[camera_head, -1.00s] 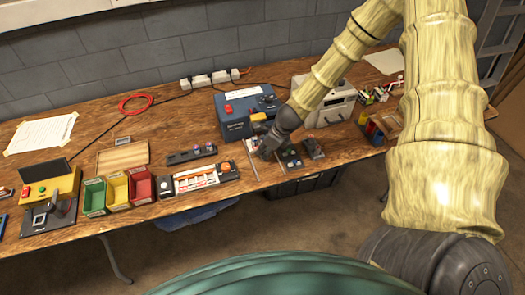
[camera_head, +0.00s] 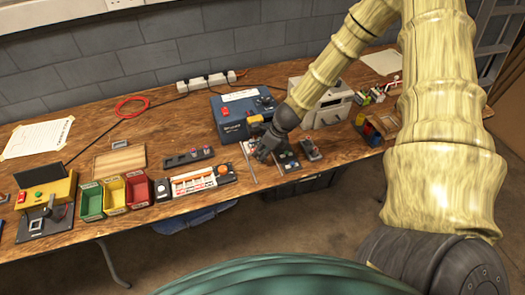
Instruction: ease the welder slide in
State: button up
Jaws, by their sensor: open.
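My gripper (camera_head: 264,154) is low over the front of the bench, just in front of a blue box (camera_head: 230,118) with a red label and a dial. Its jaws are open, but the fingers are small and dark here. A yellow box (camera_head: 57,193) with red and green buttons stands at the far left, with a dark base and a grey square piece (camera_head: 51,212) in front of it. I cannot tell for sure which unit is the welder, and no slide is clearly readable. My gripper and wrist partly hide the small dark modules (camera_head: 287,160) beside them.
A grey unit (camera_head: 325,105) stands right of the blue box. A red cable coil (camera_head: 131,106) lies at the back.

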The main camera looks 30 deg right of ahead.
jog(key=v, duration=1)
jog(key=shift+r, duration=0.35)
dwell(1.0)
jog(key=shift+s, duration=0.1)
dwell(0.4)
